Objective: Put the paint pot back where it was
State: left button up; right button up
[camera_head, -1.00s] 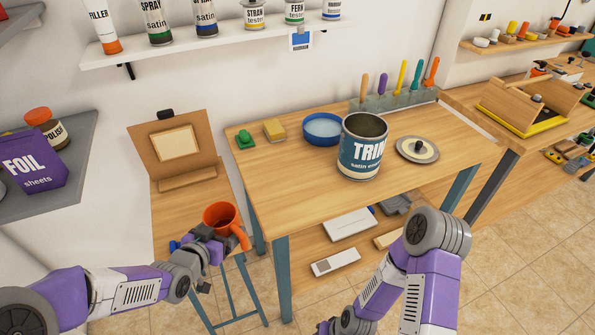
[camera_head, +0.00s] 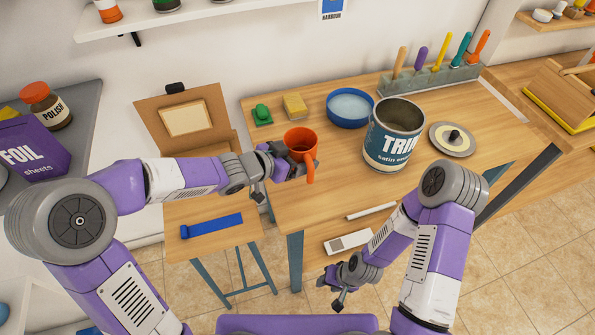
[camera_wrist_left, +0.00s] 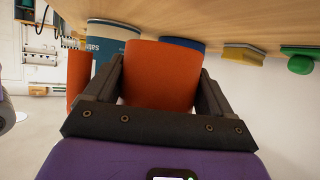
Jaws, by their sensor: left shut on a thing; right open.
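The orange paint pot (camera_head: 301,137), with a side handle, is in my left gripper (camera_head: 288,168) over the near left edge of the workbench. In the left wrist view the orange pot (camera_wrist_left: 160,75) sits between the two dark fingers (camera_wrist_left: 160,95), its handle to the left. I cannot tell whether its base touches the bench. A large blue tin marked TRIM (camera_head: 393,135) stands open on the workbench (camera_head: 310,205), to the right of the pot. My right gripper (camera_head: 343,290) is open and empty, low in front of the bench.
A small wooden stand (camera_head: 215,255) at left holds a blue strip (camera_head: 211,226). A blue bowl (camera_head: 350,107), yellow sponge (camera_head: 295,106), green item (camera_head: 261,114) and round lid (camera_head: 453,139) lie on the bench. A tool rack (camera_head: 430,80) stands behind. The bench front is clear.

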pick_arm(q)
jog(key=shift+f+b, duration=1.4)
jog(key=shift+f, duration=1)
jog(key=shift+f, duration=0.15)
jog(key=o, duration=1.1)
